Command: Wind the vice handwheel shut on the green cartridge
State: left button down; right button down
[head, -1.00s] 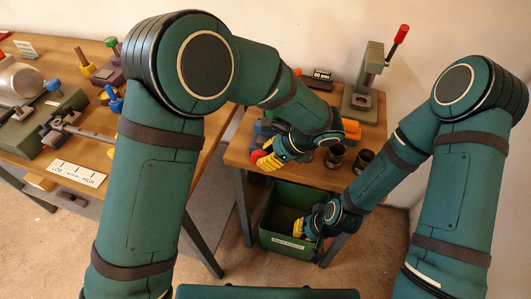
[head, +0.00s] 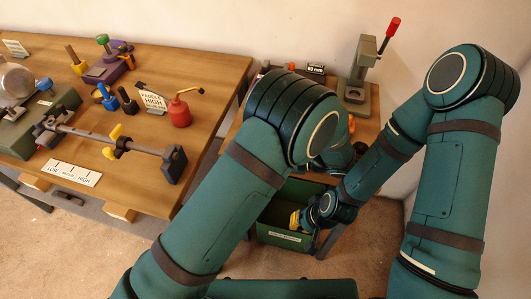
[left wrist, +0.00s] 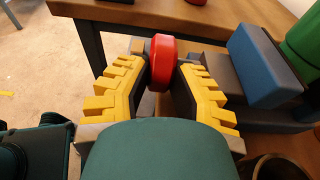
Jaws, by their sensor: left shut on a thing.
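In the left wrist view the red handwheel (left wrist: 162,58) stands between the yellow fingers of my left gripper (left wrist: 160,78), which is shut on it. The vice's blue jaw block (left wrist: 264,66) is to the right of the wheel. The green cartridge (left wrist: 304,38) shows at the upper right corner, beyond the blue block and cut by the frame edge. I cannot tell whether they touch. In the head view my left arm hides the left gripper, vice and cartridge. My right gripper (head: 296,219) hangs over the green bin; its finger opening is unclear.
The green bin (head: 284,238) stands on the floor below the small table. A press (head: 360,82) with a red lever stands on that table. A dark cup (left wrist: 277,168) is close to my left gripper. The left bench (head: 215,78) holds tools and a red oil can (head: 179,112).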

pick_arm(q)
jog(key=shift+a+f, duration=0.1)
dwell(0.3)
jog(key=c, duration=0.8)
grip_release()
